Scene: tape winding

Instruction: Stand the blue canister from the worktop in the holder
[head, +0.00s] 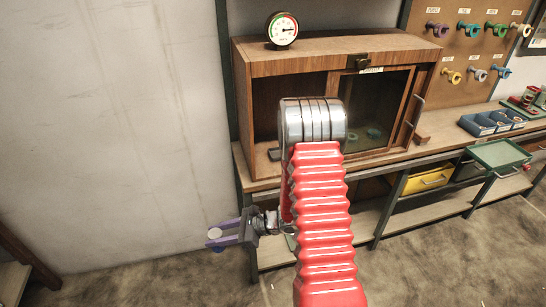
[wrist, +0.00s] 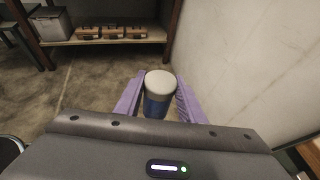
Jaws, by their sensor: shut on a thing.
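The blue canister (wrist: 157,104) has a pale lid and sits between the two purple fingers of my gripper (wrist: 160,84) in the wrist view. My gripper is shut on it, with the lid facing the wrist camera. In the head view my gripper (head: 213,238) is at the lower left, beside the left end of the bench. Only the pale lid (head: 214,233) and a bit of blue of the canister show there. I cannot make out the holder in either view.
A wooden cabinet (head: 300,55) with a glass door stands on the worktop (head: 262,170), a gauge (head: 282,29) on top. Blue bins (head: 478,124) and a green tray (head: 500,154) are at the right. The wrist view shows a shelf (wrist: 70,41) with boxes and open floor.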

